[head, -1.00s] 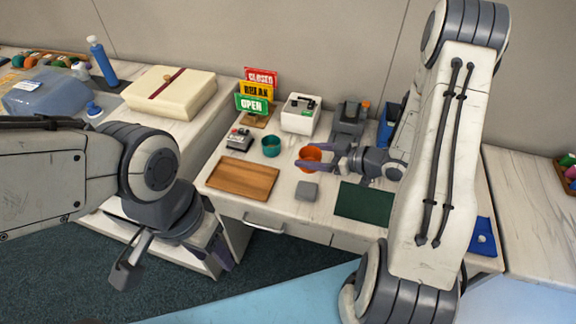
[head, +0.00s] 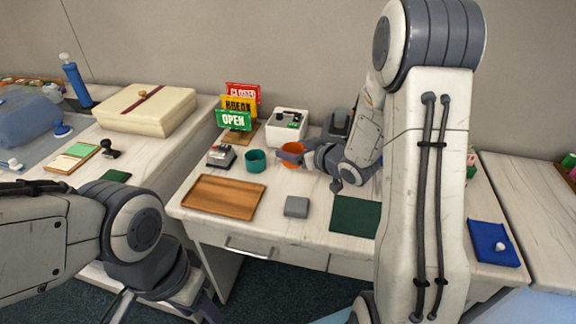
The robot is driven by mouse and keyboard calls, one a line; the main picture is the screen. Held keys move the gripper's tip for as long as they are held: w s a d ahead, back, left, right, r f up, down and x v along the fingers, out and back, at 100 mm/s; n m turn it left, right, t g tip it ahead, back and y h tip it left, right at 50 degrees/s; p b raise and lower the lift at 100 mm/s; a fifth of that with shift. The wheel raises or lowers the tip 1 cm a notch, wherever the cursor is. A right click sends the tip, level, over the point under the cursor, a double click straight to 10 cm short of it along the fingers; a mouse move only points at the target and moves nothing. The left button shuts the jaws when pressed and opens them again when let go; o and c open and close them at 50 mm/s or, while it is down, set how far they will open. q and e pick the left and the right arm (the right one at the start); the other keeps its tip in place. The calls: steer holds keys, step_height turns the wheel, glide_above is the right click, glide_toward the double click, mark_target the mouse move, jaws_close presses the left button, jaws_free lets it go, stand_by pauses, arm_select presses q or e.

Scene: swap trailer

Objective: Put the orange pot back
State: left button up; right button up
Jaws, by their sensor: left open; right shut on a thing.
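The orange pot (head: 292,152) is a small round cup near the back middle of the white desk. My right gripper (head: 296,156) reaches in from the right and is shut on the orange pot. The fingers and wrist hide part of the pot, and I cannot tell whether it touches the desk. A teal pot (head: 255,161) stands just left of it. My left gripper (head: 160,312) is low at the left, off the desk's front, open and empty, partly cut off by the bottom edge.
A wooden tray (head: 222,198), a grey block (head: 296,206) and a dark green mat (head: 354,216) lie along the desk's front. Behind stand the sign stack (head: 236,108) and a white box (head: 287,127). A blue mat (head: 493,243) lies at right.

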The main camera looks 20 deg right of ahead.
mark_target(286, 150)
steer(key=x, duration=0.3)
steer(key=shift+a+f, duration=0.15)
steer(key=shift+f, duration=0.15)
steer(key=shift+f+b, duration=0.5)
steer(key=shift+f, duration=1.4)
steer(key=shift+f, duration=0.2)
steer(key=o, duration=1.2)
steer(key=shift+o, duration=0.2)
steer(key=shift+r, duration=0.1)
